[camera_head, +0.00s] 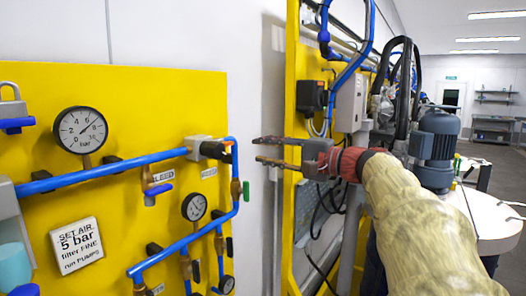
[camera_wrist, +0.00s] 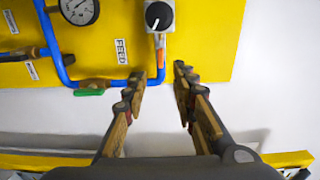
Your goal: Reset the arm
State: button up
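My gripper (camera_head: 268,151) is in the middle of the head view, on the end of my arm reaching in from the right. Its two fingers are apart and nothing is between them. In the wrist view, my gripper (camera_wrist: 165,75) also shows open and empty, with its fingertips toward a grey box with a black knob (camera_wrist: 158,16). The same grey box (camera_head: 202,147) is just left of the fingertips in the head view. I cannot tell the exact gap between them.
A yellow panel (camera_head: 95,190) with blue pipes, gauges (camera_head: 81,130) and valves stands at the left. A yellow frame (camera_head: 291,100) with hoses stands behind my gripper. A motor (camera_head: 436,150) is above a white round top (camera_head: 490,215) at the right.

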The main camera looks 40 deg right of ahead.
dwell(0.3)
jog(key=s+a+f+g+h, duration=0.1)
jog(key=s+f+g+h, duration=0.15)
jog(key=f, duration=0.85)
jog(key=s+a+f+g+h, duration=0.1)
jog(key=s+f+g, duration=0.25)
jog(key=f, duration=0.85)
jog(key=s+a+f+n+g+h, duration=0.3)
jog(key=s+a+f+n+g, duration=0.4)
jog(key=s+a+f, duration=0.7)
jog(key=s+a+n+t, duration=0.1)
jog(key=s+a+n, duration=0.4)
jog(key=a+n, duration=0.1)
jog(key=shift+a+f+n+t, duration=0.3)
jog(key=shift+a+n, duration=0.1)
jog(key=shift+a, duration=0.5)
